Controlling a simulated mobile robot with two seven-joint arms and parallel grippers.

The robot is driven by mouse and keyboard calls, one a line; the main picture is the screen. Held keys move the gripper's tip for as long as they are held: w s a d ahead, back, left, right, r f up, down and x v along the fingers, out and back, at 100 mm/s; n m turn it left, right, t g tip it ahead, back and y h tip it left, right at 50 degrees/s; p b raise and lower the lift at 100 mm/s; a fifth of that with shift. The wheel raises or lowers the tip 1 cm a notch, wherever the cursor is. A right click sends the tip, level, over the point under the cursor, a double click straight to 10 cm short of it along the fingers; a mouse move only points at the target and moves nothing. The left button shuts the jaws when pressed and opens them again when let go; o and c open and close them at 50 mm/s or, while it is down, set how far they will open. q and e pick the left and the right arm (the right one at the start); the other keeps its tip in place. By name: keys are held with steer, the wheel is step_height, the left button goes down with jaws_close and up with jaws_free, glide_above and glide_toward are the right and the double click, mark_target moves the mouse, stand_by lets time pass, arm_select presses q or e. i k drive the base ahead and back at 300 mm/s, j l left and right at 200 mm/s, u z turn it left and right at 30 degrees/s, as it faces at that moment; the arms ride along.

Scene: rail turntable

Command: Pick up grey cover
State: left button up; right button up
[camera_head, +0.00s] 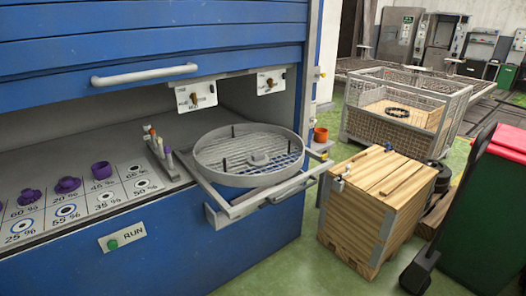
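A round, shallow grey ring with a mesh floor and several dark upright pins (250,181) sits on a grey pulled-out frame (225,208) at the opening of the blue machine. I see no separate piece that is clearly a grey cover, and cannot tell whether this round part is it. Neither of my grippers shows in the head view.
The machine's panel (80,228) has purple knobs and percent labels. A wooden crate (350,216) stands right of the frame, with a wire-mesh crate (440,112) behind. A red-lidded green bin (480,215) and black shovel (418,270) stand at right. Green floor lies between.

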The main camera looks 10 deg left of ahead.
mark_target(259, 159)
steer(key=i+j+z, duration=0.2)
steer(key=i+j, duration=0.45)
steer(key=i, duration=0.05)
